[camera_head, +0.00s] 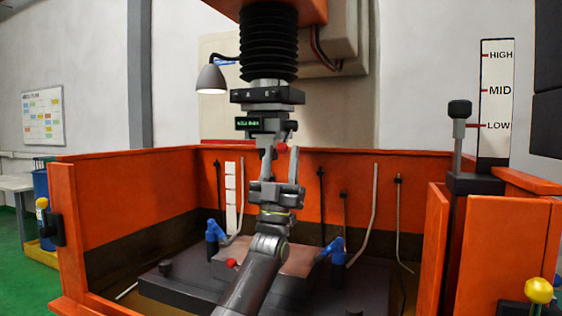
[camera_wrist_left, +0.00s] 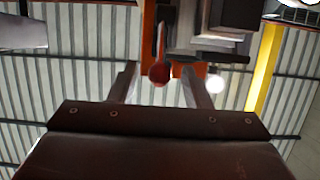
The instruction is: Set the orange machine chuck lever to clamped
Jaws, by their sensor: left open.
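The chuck (camera_head: 266,124) hangs under the black bellows of the orange machine and has a small green display. Its lever ends in a red ball knob (camera_head: 282,148), which also shows in the wrist view (camera_wrist_left: 159,73). My left gripper (camera_head: 281,160) points up below the chuck and is open. In the wrist view its fingertips (camera_wrist_left: 157,74) stand on either side of the red knob, with gaps. Whether the knob is in depth between the fingers or beyond them I cannot tell. The lever's clamped mark is not readable. My right gripper is not in view.
The orange tank walls (camera_head: 130,190) surround the work area. Blue-handled clamps (camera_head: 212,232) and a workpiece block (camera_head: 290,262) lie below my arm. A lamp (camera_head: 211,78) hangs left of the bellows. A level gauge (camera_head: 496,100) stands at right.

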